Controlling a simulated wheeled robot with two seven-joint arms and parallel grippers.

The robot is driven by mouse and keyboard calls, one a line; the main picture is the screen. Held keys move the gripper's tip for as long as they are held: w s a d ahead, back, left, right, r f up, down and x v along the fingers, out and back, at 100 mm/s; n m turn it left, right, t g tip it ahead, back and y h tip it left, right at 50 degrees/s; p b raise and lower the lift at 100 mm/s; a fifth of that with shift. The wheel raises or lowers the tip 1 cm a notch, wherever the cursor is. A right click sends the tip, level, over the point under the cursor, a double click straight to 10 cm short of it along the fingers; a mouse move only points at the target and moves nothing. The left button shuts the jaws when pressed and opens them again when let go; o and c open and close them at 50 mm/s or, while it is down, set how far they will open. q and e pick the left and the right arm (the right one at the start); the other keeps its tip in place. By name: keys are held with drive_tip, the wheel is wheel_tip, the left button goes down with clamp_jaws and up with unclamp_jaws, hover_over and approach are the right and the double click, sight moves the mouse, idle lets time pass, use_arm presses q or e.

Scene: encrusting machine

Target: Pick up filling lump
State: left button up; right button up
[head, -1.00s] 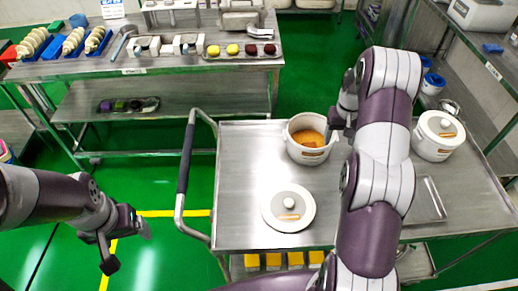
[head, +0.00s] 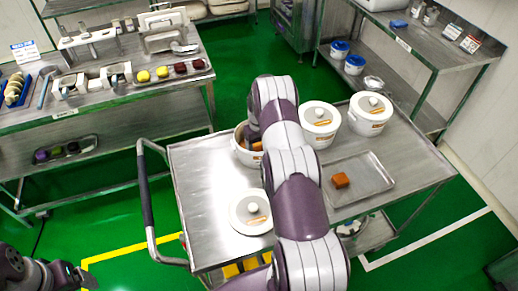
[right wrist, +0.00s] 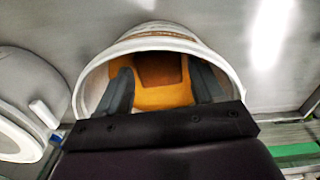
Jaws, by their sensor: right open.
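The open white pot (head: 239,153) stands on the steel cart, partly hidden by my right arm. In the right wrist view its rim (right wrist: 150,42) surrounds orange filling (right wrist: 160,98), with a darker brown squarish patch at the far side. My right gripper (right wrist: 162,84) is open, its two grey fingers apart at the pot mouth with filling visible between them. Whether they touch the filling is unclear. A brown-orange filling lump (head: 340,180) lies on the metal tray (head: 372,188) at the cart's right. My left gripper (head: 84,278) is at the lower left, away from the cart; its jaws are unclear.
Two lidded white pots (head: 320,128) (head: 370,116) stand right of the open pot. A loose white lid (head: 250,212) lies near the cart's front. A side table (head: 110,108) with a tray of coloured lumps is at left. The cart's left surface is clear.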

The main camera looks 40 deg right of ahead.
drive_tip(key=shift+d+f, duration=0.15)
drive_tip(key=shift+f, duration=0.55)
drive_tip(key=shift+c, duration=0.9)
drive_tip(key=shift+r, duration=0.1)
drive_tip(key=c, duration=0.7)
